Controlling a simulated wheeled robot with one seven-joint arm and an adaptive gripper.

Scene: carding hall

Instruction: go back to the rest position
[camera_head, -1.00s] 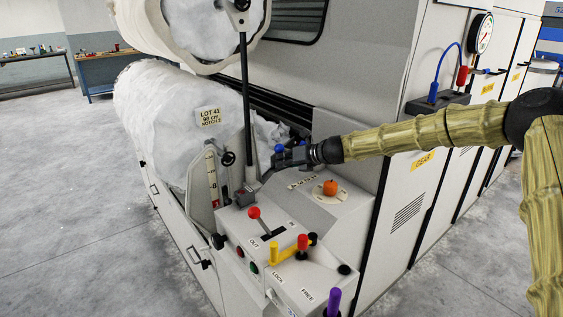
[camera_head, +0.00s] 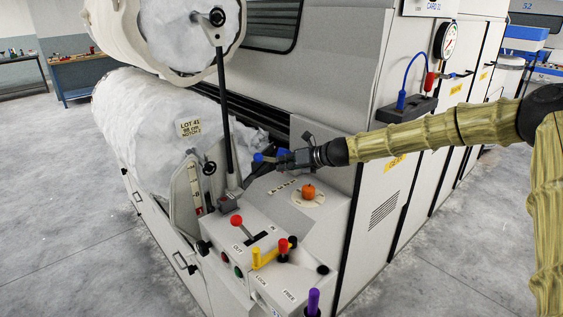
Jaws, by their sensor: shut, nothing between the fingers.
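My gripper (camera_head: 272,174) is at the end of my arm, which reaches in from the right over the carding machine's control console (camera_head: 262,218). The fingers are shut and point left and down, close to the foot of a black upright lever (camera_head: 226,125). Whether they touch the lever or the blue knob (camera_head: 258,157) beside them cannot be told. The console carries an orange knob (camera_head: 308,191), a red-knobbed lever (camera_head: 236,221), a yellow handle (camera_head: 268,256) and a purple handle (camera_head: 313,300).
A cotton roll (camera_head: 150,125) labelled LOT 41 lies left of the console, with another roll above. A pressure gauge (camera_head: 446,40) with a blue hose stands on the cabinet at right. Open grey floor (camera_head: 60,210) lies at left; workbenches (camera_head: 82,75) stand far back.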

